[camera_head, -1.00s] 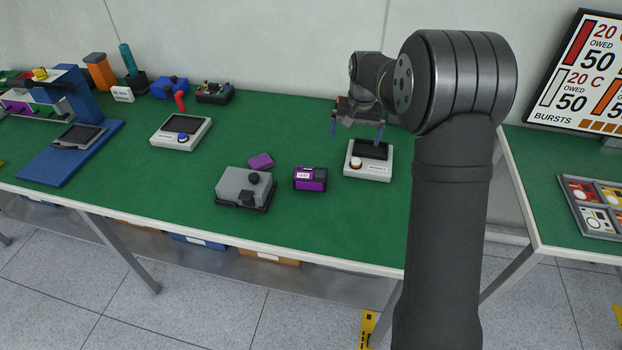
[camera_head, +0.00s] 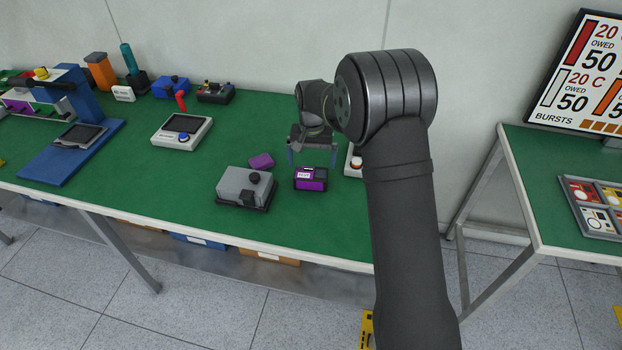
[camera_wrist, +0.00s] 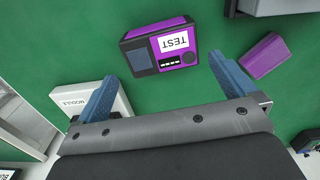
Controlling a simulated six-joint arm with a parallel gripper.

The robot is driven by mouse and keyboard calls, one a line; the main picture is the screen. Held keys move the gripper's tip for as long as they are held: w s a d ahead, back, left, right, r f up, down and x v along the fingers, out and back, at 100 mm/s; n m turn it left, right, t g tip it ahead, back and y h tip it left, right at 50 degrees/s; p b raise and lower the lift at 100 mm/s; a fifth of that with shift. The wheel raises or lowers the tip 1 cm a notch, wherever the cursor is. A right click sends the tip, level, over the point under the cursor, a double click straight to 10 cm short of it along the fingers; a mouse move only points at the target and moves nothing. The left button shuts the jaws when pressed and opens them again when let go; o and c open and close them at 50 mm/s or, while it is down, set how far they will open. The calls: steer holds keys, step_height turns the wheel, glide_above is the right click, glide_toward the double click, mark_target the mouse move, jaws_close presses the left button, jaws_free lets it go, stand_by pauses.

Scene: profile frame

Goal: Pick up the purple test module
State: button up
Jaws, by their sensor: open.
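The purple test module (camera_head: 311,179) stands on the green table, purple with a dark end. In the wrist view the test module (camera_wrist: 160,46) shows a white label reading TEST, a dark screen and a round knob. My gripper (camera_head: 312,158) is above the table just behind the module in the head view. In the wrist view my gripper's two blue fingers (camera_wrist: 165,82) are spread apart with nothing between them. The module lies beyond the fingertips, between their directions, apart from both.
A small plain purple block (camera_head: 261,161) lies left of the module, and a grey fixture (camera_head: 245,187) stands nearby. A white box (camera_head: 353,163), partly hidden by my arm, is at the right; its label reads MODULE in the wrist view. Green table shows between them.

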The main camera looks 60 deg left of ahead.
mark_target(311, 173)
steer(key=shift+s+d+f, duration=0.1)
steer(key=shift+f, duration=1.45)
steer(key=shift+s+f, duration=0.1)
steer(key=shift+f, duration=1.4)
steer(key=c, duration=0.8)
